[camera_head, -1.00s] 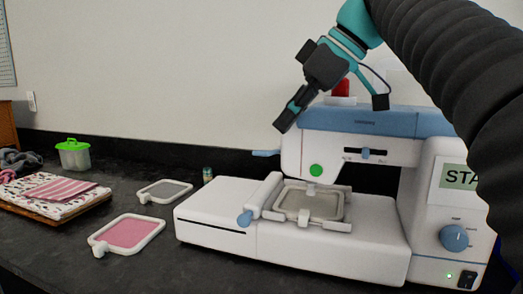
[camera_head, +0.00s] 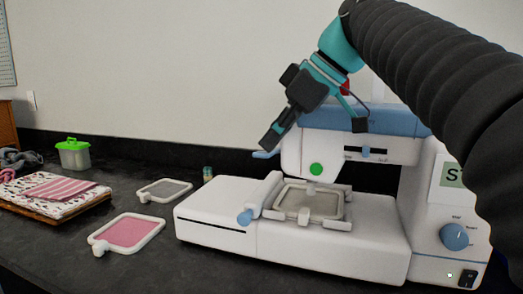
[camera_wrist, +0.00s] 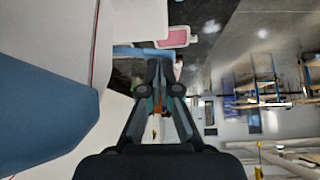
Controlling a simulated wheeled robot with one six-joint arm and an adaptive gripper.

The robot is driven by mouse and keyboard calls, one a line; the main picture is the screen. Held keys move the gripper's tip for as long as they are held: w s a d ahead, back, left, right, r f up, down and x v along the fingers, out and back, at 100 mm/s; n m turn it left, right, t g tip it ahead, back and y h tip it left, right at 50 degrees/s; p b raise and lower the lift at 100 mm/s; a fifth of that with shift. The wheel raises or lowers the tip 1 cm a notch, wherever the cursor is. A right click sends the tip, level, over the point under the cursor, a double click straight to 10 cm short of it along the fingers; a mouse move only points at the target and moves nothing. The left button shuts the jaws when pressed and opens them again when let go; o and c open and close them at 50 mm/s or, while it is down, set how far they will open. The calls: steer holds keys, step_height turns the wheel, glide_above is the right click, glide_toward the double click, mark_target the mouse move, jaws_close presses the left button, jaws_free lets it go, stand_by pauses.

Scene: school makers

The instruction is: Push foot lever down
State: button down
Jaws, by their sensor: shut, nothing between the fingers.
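The white and blue sewing and embroidery machine (camera_head: 330,245) stands on the dark counter. A small blue lever (camera_head: 264,155) sticks out to the left from the side of its head; I take it for the foot lever. My gripper (camera_head: 269,142) is shut and empty, pointing down and left, with its tips just above the lever in the head view. I cannot tell whether they touch.
A small hoop frame (camera_head: 310,203) sits on the machine's bed below the head. A pink hoop (camera_head: 127,233) and a grey hoop (camera_head: 165,190) lie on the counter at left. Folded cloth (camera_head: 60,188) and a green-lidded container (camera_head: 73,155) are farther left. The air left of the head is clear.

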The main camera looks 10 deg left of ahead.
steer(key=d+f, duration=0.1)
steer(key=d+f+b, duration=0.1)
steer(key=d, duration=0.1)
steer(key=shift+s, duration=0.2)
stand_by(0.5)
steer(key=v, duration=0.7)
steer(key=shift+r, duration=0.15)
steer(key=shift+d, duration=0.1)
stand_by(0.3)
